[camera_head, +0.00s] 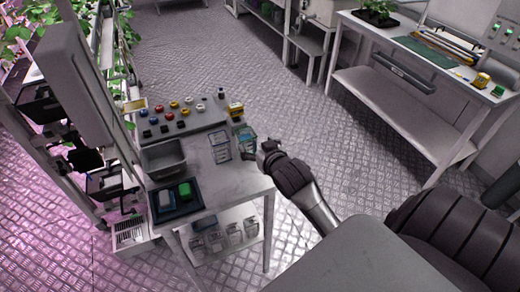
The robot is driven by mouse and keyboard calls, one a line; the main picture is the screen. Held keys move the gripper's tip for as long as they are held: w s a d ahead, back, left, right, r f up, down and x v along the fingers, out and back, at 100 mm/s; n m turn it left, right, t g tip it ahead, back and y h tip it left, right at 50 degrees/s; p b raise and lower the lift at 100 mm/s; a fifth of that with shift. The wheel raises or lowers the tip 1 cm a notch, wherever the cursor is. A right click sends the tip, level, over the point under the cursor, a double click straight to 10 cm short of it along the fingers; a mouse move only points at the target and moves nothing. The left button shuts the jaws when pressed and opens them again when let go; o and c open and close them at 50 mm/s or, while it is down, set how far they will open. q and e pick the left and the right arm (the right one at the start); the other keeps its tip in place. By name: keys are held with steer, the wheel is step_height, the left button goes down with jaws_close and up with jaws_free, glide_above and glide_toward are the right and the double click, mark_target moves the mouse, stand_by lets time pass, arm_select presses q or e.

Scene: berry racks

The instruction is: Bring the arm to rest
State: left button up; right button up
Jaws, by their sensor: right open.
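My right arm reaches in from the lower right. Its dark gripper (257,152) is open at the right edge of a small grey work table (240,184). It is close beside a small clear box (245,136) with bluish contents. Whether the fingers touch that box cannot be told at this size. My left gripper is not in view.
The table also bears a grey bin (164,157), a dark tray (161,209) with a green item, and a board of coloured knobs (178,130). Plant racks stand at left. A long white bench (422,110) stands at right. Open metal floor (200,60) lies beyond.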

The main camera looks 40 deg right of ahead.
steer(key=shift+v, duration=1)
steer(key=s+a+f+n+g+y, duration=0.1)
steer(key=s+a+f+n+g, duration=0.15)
steer(key=s+a, duration=0.4)
steer(key=s+a+f+n+g+y, duration=0.1)
steer(key=s+a+f+g, duration=0.25)
steer(key=s, duration=0.65)
steer(key=s+a+f+n+g+y, duration=0.1)
steer(key=s+a+f+g, duration=0.35)
steer(key=s, duration=0.35)
step_height(320, 180, down, 27)
steer(key=s+b, duration=0.1)
steer(key=s+d+f+g, duration=0.1)
steer(key=s+d+f, duration=0.2)
steer(key=s+f, duration=1.3)
steer(key=shift+s+n+b, duration=0.2)
steer(key=shift+n+b, duration=0.15)
